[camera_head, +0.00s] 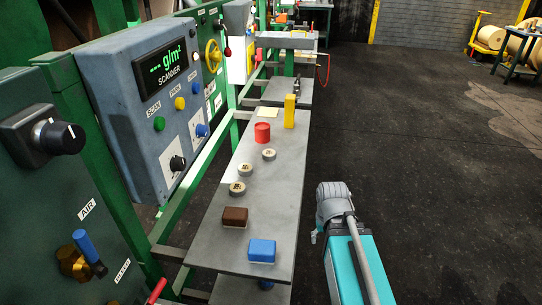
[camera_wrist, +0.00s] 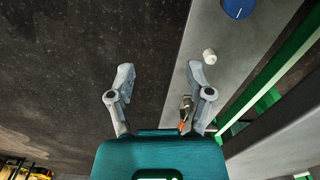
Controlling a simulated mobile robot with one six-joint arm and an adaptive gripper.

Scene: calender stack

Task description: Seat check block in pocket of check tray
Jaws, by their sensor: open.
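Neither the check block nor the check tray can be told for sure. A grey shelf (camera_head: 212,240) carries an upright yellow block (camera_head: 289,111), a brown block (camera_head: 235,217) and a blue block (camera_head: 262,251), the last two with pale bases. No pocket is clearly visible on it. My gripper (camera_wrist: 160,85) is open and empty in the wrist view, its two grey fingers spread over dark floor beside a grey shelf surface.
The shelf also holds a red cylinder (camera_head: 262,133), several beige discs (camera_head: 237,188) and a pale yellow pad (camera_head: 268,113). A scanner panel (camera_head: 150,100) stands left of it. The wrist view shows a blue round part (camera_wrist: 238,8) and a white cylinder (camera_wrist: 209,56).

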